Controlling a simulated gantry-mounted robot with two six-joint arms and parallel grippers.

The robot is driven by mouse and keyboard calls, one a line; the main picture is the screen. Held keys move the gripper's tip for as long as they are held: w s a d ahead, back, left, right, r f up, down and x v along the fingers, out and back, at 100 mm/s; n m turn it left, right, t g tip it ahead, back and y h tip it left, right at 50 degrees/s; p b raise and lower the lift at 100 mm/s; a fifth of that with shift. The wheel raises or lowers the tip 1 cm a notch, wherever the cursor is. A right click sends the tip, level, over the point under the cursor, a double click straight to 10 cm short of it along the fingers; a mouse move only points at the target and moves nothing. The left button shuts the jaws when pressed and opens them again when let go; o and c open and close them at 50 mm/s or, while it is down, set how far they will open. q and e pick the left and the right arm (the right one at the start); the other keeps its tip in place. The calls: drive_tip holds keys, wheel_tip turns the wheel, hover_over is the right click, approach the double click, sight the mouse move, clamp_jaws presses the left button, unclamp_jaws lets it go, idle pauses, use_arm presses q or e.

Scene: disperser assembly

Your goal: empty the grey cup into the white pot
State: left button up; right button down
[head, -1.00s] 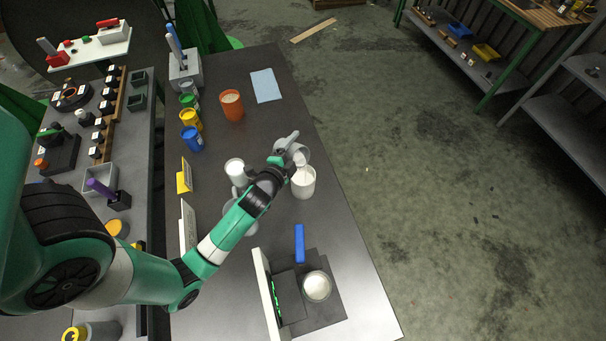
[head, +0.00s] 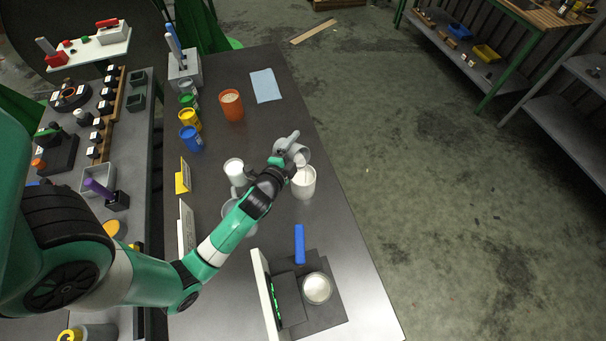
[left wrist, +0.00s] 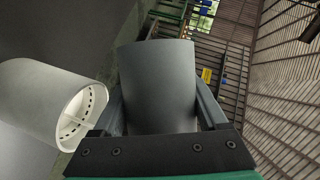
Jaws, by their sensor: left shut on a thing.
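My left gripper (head: 283,160) is shut on the grey cup (head: 300,154). The cup is tilted, with its mouth toward the white pot (head: 303,186) just below it. White material shows at the cup's mouth, over the pot's opening. In the left wrist view the grey cup (left wrist: 157,85) sits between the two fingers, and a white cylinder with an open end (left wrist: 55,103), apparently the pot, is at the left. The inside of the cup is hidden in that view. My right gripper is not in view.
A white container (head: 235,171) stands left of the gripper, close to a grey bowl (head: 236,221) under my arm. A scale (head: 318,312) bearing a white-filled dish (head: 317,288) is nearer me. Orange (head: 231,106) and blue (head: 191,139) containers stand farther back. The table's right edge is close to the pot.

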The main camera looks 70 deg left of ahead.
use_arm(q)
drive_tip(key=shift+f+m+y+b, duration=0.4)
drive_tip(key=shift+m+b, duration=0.5)
drive_tip(key=shift+b, duration=0.95)
idle(1.6)
drive_tip(key=shift+w+d+r+m+y+b, duration=0.1)
drive_tip(key=shift+d+r+m+y+b, duration=0.1)
drive_tip(key=shift+r+m+y+b, duration=0.55)
idle(2.6)
drive_tip(key=shift+f+h, duration=0.15)
drive_tip(key=shift+h, duration=0.1)
